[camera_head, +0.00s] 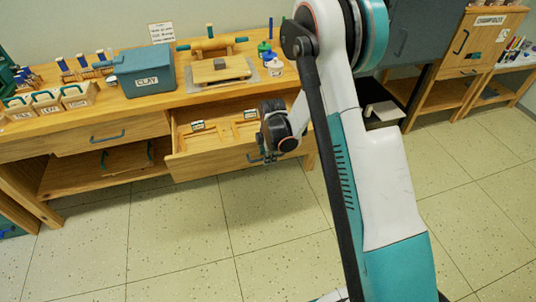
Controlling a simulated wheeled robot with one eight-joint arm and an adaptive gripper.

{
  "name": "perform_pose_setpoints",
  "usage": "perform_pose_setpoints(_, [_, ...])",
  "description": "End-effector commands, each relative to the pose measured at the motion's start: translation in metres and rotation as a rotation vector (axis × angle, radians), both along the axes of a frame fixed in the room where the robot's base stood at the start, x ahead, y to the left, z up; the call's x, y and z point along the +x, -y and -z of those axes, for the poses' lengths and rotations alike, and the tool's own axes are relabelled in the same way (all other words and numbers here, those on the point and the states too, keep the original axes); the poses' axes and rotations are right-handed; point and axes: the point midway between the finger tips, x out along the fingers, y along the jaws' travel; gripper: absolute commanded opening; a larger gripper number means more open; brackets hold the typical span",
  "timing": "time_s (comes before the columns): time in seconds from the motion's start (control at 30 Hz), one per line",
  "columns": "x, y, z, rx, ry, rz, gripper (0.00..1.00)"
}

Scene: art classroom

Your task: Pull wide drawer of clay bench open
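The wooden clay bench (60,126) stands along the wall. Its right-hand drawer (205,163), which looks like the wide one, is pulled part way out, and its inside shows. My gripper (263,158) is at the front panel of this drawer, right of its middle. The gripper and wrist hide the drawer's handle, so I cannot tell whether the fingers are shut on it.
A teal clay box (146,82), a board with a rolling pin (212,46) and labelled wooden boxes (78,95) stand on the bench top. Small labelled items (197,126) lie in the open drawer. The tiled floor (180,240) in front is clear. Another wooden cabinet (468,55) stands right.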

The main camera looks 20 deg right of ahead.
Motion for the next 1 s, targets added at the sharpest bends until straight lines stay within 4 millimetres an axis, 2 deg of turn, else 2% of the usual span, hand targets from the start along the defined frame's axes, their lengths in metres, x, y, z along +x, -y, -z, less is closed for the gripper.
perform_pose_setpoints(0.27, [-0.001, 0.000, -0.007, 0.000, 0.000, 0.000, 0.30])
perform_pose_setpoints(0.37, [-0.003, 0.000, -0.019, 0.000, 0.000, 0.000, 0.30])
perform_pose_setpoints(0.8, [-0.018, 0.000, -0.093, 0.000, 0.000, 0.000, 0.30])
perform_pose_setpoints(1.0, [-0.021, 0.000, -0.113, 0.000, 0.000, 0.000, 0.30])
